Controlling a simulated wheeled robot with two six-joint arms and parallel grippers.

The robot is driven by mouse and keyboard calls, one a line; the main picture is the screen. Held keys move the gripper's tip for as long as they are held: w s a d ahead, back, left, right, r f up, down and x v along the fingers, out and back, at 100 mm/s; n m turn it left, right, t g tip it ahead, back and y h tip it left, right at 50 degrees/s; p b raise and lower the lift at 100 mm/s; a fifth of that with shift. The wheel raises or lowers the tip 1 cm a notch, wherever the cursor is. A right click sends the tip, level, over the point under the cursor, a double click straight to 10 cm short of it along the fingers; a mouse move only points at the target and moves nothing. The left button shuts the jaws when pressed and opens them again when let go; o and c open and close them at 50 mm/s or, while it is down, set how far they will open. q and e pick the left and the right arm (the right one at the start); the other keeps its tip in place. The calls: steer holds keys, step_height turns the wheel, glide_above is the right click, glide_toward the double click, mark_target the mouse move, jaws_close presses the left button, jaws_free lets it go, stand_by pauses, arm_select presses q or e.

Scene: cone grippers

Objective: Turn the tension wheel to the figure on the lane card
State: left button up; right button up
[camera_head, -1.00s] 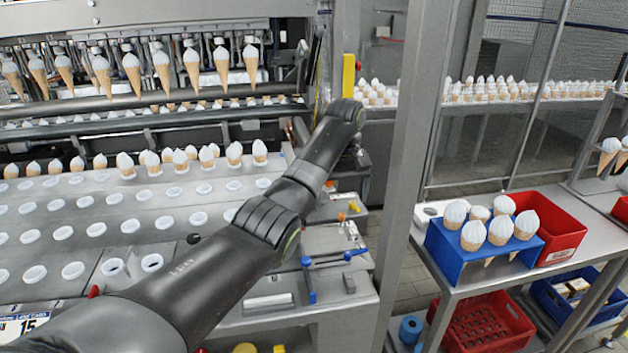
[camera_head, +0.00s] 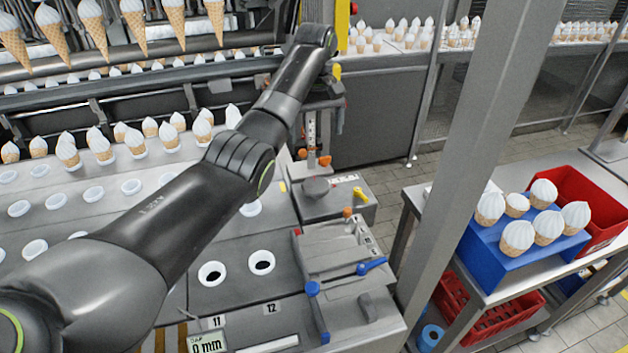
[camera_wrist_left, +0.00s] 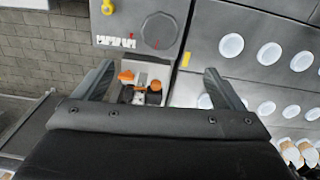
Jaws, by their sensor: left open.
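The tension wheel, which I take to be the dark grey round knob (camera_head: 316,187), sits on a grey box right of the cup plate. It also shows at the top of the left wrist view (camera_wrist_left: 160,31). A white scale with a red mark (camera_head: 345,178) is beside it. My left gripper (camera_head: 320,105) points down behind the wheel, partly hidden by my arm. In the left wrist view its fingers (camera_wrist_left: 160,88) are apart and empty, with orange-topped knobs showing between them. No lane card shows now. My right gripper is not in view.
A yellow lever (camera_head: 360,194) and a blue-handled lever (camera_head: 371,266) stick out near the wheel. A display (camera_head: 208,345) reads 0 mm. A grey post (camera_head: 480,140) stands to the right. A blue cone holder (camera_head: 530,257) and red bin (camera_head: 595,205) are beyond it.

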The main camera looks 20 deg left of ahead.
arm_select(q)
steer(key=f+b, duration=0.1)
steer(key=f, duration=0.1)
steer(key=p, duration=0.1)
glide_above(315, 183)
step_height(315, 183, down, 7)
steer(key=shift+r, duration=0.2)
step_height(315, 183, down, 6)
steer(key=shift+p, duration=0.5)
steer(key=shift+f, duration=0.7)
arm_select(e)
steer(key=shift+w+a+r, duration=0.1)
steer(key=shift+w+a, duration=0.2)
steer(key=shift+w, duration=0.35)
arm_select(q)
steer(key=shift+c, duration=0.4)
steer(key=c, duration=0.9)
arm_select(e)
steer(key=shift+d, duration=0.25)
arm_select(q)
steer(key=shift+r+m, duration=0.1)
steer(key=shift+m, duration=0.2)
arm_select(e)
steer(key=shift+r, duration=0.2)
